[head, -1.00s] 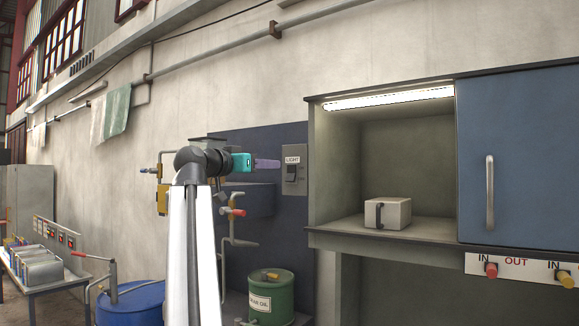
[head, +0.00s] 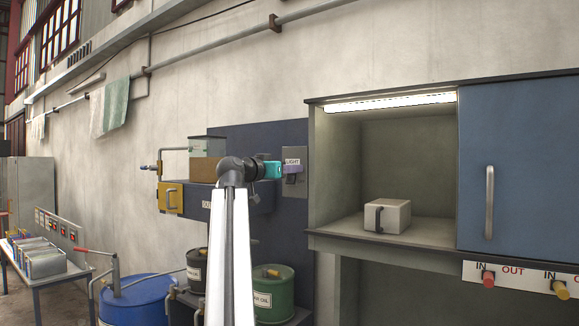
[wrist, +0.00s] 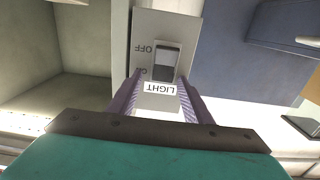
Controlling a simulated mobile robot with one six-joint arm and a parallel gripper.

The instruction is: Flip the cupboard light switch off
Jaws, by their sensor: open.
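The light switch (head: 290,179) is a dark rocker on a grey plate marked LIGHT, on the wall left of the open cupboard. In the wrist view the rocker (wrist: 166,62) appears upside down, with OFF and ON marked beside it. My gripper (head: 284,168) is at the plate in the head view and partly covers the switch. In the wrist view my gripper (wrist: 160,92) has its purple fingers apart on either side of the LIGHT label, with nothing held. Whether a finger touches the plate cannot be told. The cupboard light (head: 390,101) is lit.
The open cupboard compartment holds a white box with a dark handle (head: 387,216). A closed blue door (head: 522,165) is to its right. A machine with a yellow box (head: 171,197) and drums (head: 273,292) stand left of and below the switch.

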